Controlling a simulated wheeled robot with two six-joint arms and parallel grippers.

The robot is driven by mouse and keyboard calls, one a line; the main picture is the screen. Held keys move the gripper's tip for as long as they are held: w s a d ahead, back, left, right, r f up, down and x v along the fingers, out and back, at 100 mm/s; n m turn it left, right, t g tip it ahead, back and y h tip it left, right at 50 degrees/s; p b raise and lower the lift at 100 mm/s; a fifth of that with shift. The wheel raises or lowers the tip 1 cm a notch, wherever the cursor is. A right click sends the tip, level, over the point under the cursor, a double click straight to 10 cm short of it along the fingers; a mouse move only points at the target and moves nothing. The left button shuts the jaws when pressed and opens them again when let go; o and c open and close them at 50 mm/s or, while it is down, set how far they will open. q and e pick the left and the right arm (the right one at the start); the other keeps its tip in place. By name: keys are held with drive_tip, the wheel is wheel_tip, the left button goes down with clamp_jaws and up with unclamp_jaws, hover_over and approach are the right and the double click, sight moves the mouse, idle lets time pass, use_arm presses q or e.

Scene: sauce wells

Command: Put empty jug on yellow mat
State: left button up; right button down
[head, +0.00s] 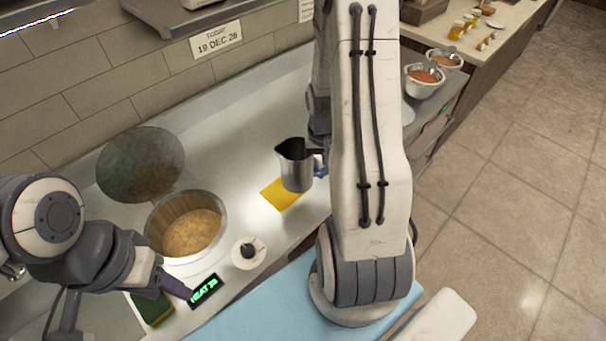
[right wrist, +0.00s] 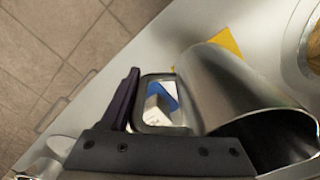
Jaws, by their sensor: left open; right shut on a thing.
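A metal jug (head: 297,168) is upright, its handle to the right; its inside looks dark and I cannot make out any contents. My right gripper (head: 321,164), mostly hidden behind my arm in the head view, is shut on the handle. In the right wrist view the jug (right wrist: 230,88) fills the right side, with its handle (right wrist: 158,78) at the jaws. The yellow mat (head: 277,198) lies on the counter, partly covered by the jug in the head view; a corner of the mat (right wrist: 226,41) shows in the right wrist view. My left gripper (head: 172,286) is open and empty.
A round well with brownish sauce (head: 192,234) is open, its round lid (head: 141,165) raised behind it. A knob (head: 248,251) and a green-lit heat display (head: 204,291) sit in front. A sponge (head: 152,311) lies by my left gripper. Bowls (head: 424,79) stand far right.

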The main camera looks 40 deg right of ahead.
drive_tip(key=w+f, duration=0.1)
drive_tip(key=w+a, duration=0.1)
drive_tip(key=w+f+p, duration=0.1)
drive_tip(key=w, duration=0.1)
drive_tip(key=shift+a+f, duration=0.35)
drive_tip(key=shift+a, duration=0.05)
wheel_tip(320, 180, down, 4)
drive_tip(key=shift+r+p, duration=0.15)
drive_tip(key=shift+p, duration=0.6)
drive_tip(key=shift+f, duration=0.2)
drive_tip(key=shift+f+b, duration=0.2)
drive_tip(key=shift+b, duration=0.1)
drive_tip(key=shift+c, duration=0.6)
unclamp_jaws()
drive_tip(key=shift+r, duration=0.1)
